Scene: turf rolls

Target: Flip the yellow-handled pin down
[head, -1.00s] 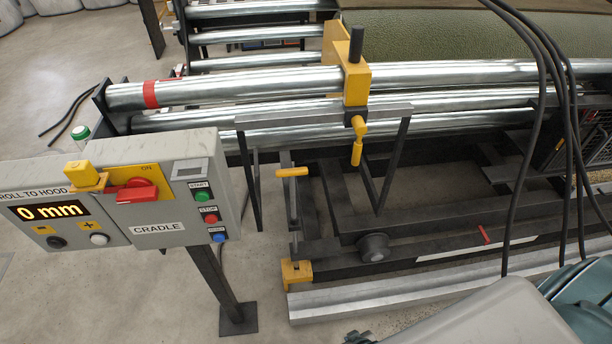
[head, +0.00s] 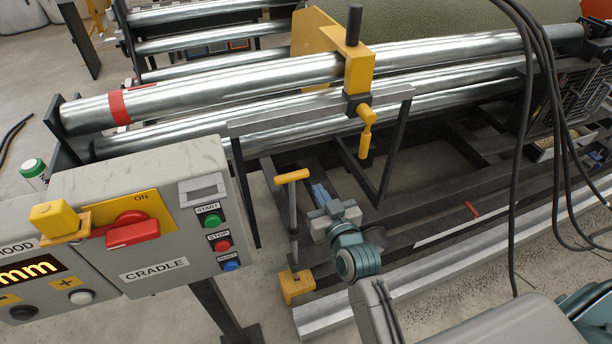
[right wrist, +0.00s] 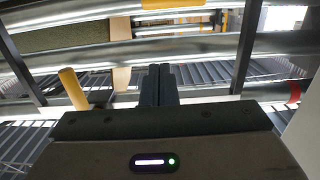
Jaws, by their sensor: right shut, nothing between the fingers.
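A yellow cross-handle (head: 292,176) sits on top of a thin upright grey rod, which rises from a yellow bracket (head: 297,286) by the lower rail. A second yellow handle (head: 367,130) hangs from the yellow block on the roller. I cannot tell for sure which of the two is the pin. My right gripper (head: 320,192) is shut and empty, just right of the upright rod and below the cross-handle, apparently apart from both handles. In the right wrist view its fingers (right wrist: 158,85) are together, with a yellow handle (right wrist: 73,88) to their left. My left gripper is out of view.
The grey control box (head: 140,215) stands at the left. A dark frame (head: 395,150) hangs beside the rod under the steel rollers (head: 220,85). The yellow block (head: 358,68) sits on the front roller. Black cables (head: 520,150) hang at the right.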

